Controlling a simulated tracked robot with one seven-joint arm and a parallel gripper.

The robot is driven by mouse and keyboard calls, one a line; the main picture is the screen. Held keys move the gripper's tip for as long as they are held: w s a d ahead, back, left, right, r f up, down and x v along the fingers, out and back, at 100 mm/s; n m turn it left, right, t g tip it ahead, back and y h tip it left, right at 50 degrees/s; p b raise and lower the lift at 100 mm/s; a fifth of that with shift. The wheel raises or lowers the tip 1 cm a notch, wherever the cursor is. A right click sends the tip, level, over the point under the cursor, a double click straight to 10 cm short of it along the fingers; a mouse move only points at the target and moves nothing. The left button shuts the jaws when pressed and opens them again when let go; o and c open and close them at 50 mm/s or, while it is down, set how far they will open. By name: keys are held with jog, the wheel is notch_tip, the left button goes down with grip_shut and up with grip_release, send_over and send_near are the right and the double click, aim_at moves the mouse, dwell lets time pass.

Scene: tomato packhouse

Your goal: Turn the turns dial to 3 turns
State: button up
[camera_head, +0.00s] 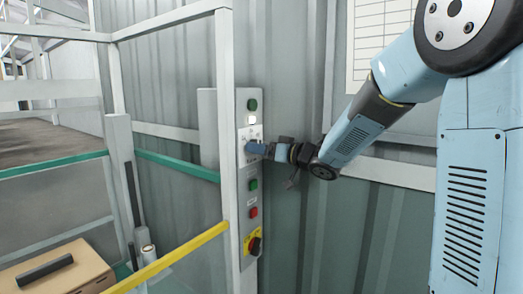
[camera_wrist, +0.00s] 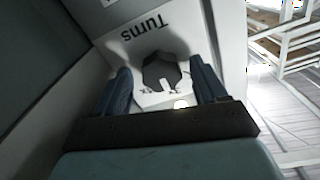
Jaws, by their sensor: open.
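The turns dial (camera_wrist: 158,66) is a dark round knob with a white pointer mark, under the word "Turns" on a pale panel face. The pointer is toward the bottom of the knob in the wrist view; the scale marks beside it are too small to read. My gripper (camera_wrist: 162,74) is open, with one blue finger on each side of the dial; I cannot tell whether they touch it.
A cardboard box (camera_head: 85,268) is at lower left.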

jog(key=v, duration=1.3)
jog(key=shift+s+d, duration=0.25)
jog(key=shift+d, duration=0.05)
jog(key=shift+f, duration=0.1)
